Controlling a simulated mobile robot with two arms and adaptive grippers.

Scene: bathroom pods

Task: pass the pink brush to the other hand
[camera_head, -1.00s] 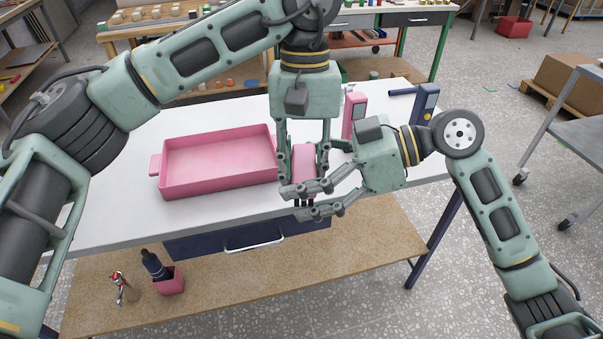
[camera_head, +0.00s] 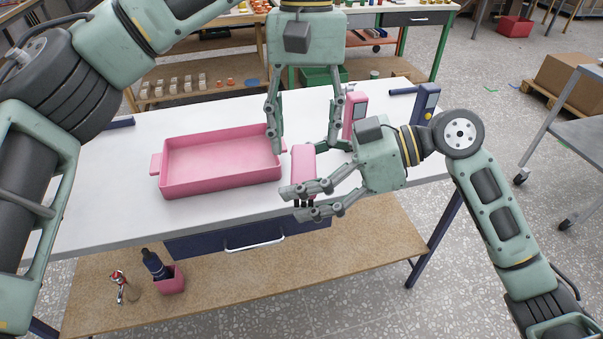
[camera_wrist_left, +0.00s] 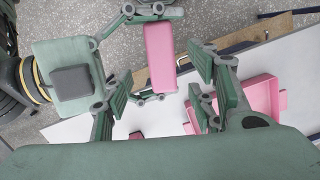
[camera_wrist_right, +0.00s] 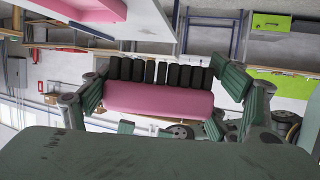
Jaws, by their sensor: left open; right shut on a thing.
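The pink brush (camera_head: 303,163) is a pink block with dark bristles pointing down. My right gripper (camera_head: 312,200) is shut on it, above the front edge of the table. In the right wrist view the brush (camera_wrist_right: 160,98) spans between the fingers, its black bristles along the upper side. My left gripper (camera_head: 306,148) is open and empty, its fingers spread above and to either side of the brush. In the left wrist view the brush (camera_wrist_left: 159,58) lies beyond the open fingers, held by my right gripper.
A pink tray (camera_head: 168,188) sits on the white table (camera_head: 110,218) to the left. A pink box (camera_head: 355,112) and a blue device (camera_head: 424,104) stand at the back right. A pink cup (camera_head: 171,283) with a bottle is on the lower shelf.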

